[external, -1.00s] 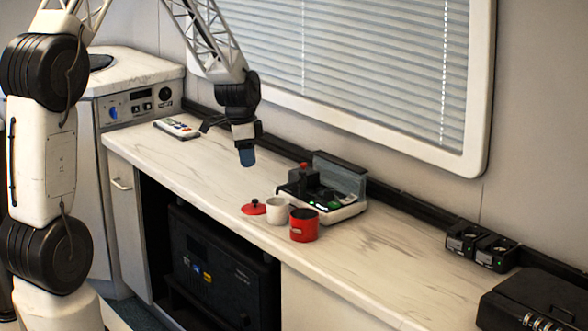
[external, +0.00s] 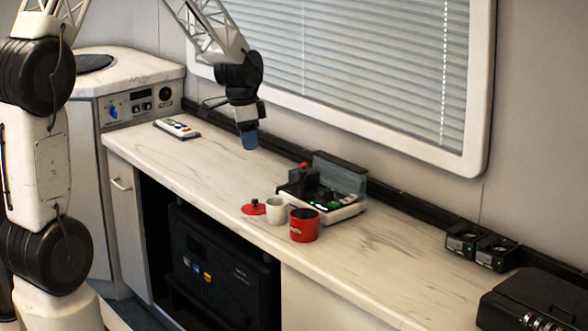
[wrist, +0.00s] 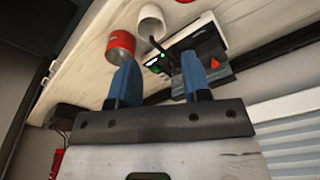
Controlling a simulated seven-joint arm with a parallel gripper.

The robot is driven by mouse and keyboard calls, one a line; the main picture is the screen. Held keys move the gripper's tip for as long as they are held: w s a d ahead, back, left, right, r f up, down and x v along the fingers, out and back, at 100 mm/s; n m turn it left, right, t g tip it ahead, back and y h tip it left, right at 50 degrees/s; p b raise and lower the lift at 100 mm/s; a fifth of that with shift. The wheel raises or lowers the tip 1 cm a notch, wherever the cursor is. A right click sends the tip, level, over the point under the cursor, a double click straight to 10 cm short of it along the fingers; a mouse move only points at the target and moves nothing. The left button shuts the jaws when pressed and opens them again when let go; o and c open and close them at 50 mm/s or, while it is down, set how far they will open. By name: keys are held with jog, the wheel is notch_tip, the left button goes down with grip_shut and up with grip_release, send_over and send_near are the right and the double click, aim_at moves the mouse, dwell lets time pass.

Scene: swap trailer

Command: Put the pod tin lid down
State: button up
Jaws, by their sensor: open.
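The red pod tin lid (external: 254,207) lies on the counter with its knob up, left of a white cup (external: 277,212). The red pod tin (external: 304,229) stands open and upright right of the cup. The tin (wrist: 120,45) and cup (wrist: 150,22) also show in the wrist view; a red sliver at its top edge may be the lid (wrist: 186,1). My gripper (external: 249,141) is above the counter, up and behind the lid, apart from everything. Its blue fingers (wrist: 158,60) are spread with nothing between them.
A machine with a clear cover and red knob (external: 325,190) stands behind the cup and tin. Two small black boxes (external: 480,248) and a black case (external: 535,300) are at the right. The counter's left middle is bare.

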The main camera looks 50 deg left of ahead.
jog(key=s+d+r+n, duration=0.2)
jog(key=s+d+r, duration=0.55)
jog(key=r, duration=0.25)
jog(key=s+d+r+n, duration=0.1)
jog(key=s+d+r, duration=0.2)
jog(key=s, duration=0.6)
jog(key=s+d+r+n, duration=0.1)
jog(key=s+d+r, duration=0.2)
jog(key=s+d, duration=0.3)
jog(key=s+d+r+n+t, duration=0.1)
jog(key=s+d+r, duration=0.2)
jog(key=s, duration=0.8)
jog(key=shift+s+d+r+n, duration=0.3)
jog(key=shift+d+n, duration=0.1)
jog(key=shift+d, duration=0.35)
